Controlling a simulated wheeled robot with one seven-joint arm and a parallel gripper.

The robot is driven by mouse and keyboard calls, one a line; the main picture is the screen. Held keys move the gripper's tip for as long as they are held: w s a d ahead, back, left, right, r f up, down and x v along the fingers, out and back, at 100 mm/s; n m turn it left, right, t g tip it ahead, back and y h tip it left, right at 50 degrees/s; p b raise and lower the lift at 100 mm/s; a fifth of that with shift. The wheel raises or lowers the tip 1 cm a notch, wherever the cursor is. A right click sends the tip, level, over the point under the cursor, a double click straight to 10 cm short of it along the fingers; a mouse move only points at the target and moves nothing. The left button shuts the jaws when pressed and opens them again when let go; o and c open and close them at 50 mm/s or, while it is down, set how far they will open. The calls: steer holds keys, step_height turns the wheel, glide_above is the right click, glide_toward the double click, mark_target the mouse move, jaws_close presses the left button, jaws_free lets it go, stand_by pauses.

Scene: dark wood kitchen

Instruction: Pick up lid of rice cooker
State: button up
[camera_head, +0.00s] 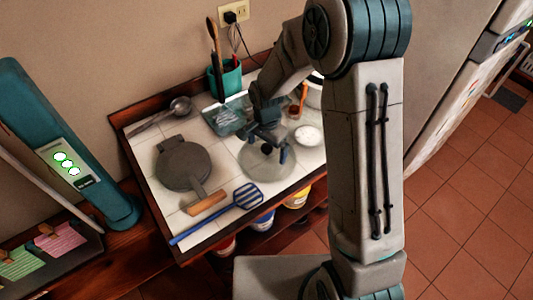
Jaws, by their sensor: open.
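A round, clear lid (259,168) lies on the white tiled counter, right of centre on the worktop. My gripper (268,146) is directly over the lid, pointing down with its fingers open around the lid's middle. The fingers and wrist hide the lid's knob, so I cannot tell whether they touch it. A white pot-like body (314,97), perhaps the rice cooker, shows only in part behind my arm at the counter's back right.
A dark round press (184,164) with a wooden handle and a blue slotted spatula (246,197) lie to the left and front. A teal utensil holder (225,78), a clear teal container (225,117) and a small white bowl (308,136) stand close by.

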steer(key=shift+f, duration=0.25)
steer(key=shift+s, duration=0.2)
jaws_close()
